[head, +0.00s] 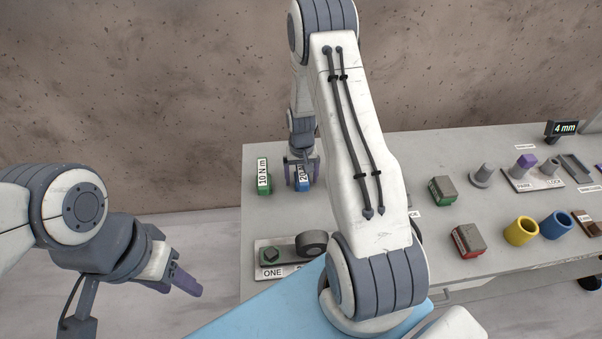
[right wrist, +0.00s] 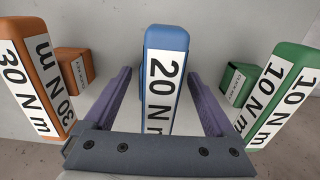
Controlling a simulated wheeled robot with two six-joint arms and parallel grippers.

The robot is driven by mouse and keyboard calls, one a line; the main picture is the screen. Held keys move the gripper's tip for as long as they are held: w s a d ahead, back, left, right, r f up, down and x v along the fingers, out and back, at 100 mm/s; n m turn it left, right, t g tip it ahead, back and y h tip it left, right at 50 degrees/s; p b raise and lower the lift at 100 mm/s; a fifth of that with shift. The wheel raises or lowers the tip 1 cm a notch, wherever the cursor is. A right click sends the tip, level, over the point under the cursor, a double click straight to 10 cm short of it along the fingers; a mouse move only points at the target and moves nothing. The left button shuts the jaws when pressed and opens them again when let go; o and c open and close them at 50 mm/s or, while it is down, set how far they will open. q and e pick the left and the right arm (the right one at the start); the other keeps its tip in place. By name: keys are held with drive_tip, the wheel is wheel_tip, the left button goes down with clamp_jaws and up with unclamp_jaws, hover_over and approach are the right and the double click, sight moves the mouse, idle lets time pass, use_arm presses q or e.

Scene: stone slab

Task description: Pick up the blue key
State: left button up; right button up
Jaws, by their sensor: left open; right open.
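The blue key (right wrist: 165,62) is an upright block with a white "20 N m" label in the right wrist view. It also shows in the head view (head: 303,181), partly behind my right gripper. My right gripper (right wrist: 161,76) is open, with one purple finger on each side of the blue key and a visible gap to each. In the head view my right gripper (head: 301,160) is over the far left part of the table. My left gripper (head: 187,283) is open and empty, left of the table, far from the key.
A green "10 N m" block (right wrist: 285,95) and an orange "30 N m" block (right wrist: 38,80) stand either side of the blue key. A plate marked ONE (head: 287,273) lies nearer. Yellow (head: 521,231) and blue (head: 556,225) cups are at right.

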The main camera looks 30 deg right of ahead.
drive_tip(key=shift+c, duration=0.3)
clamp_jaws()
drive_tip(key=shift+w+r, duration=0.1)
drive_tip(key=shift+r, duration=0.05)
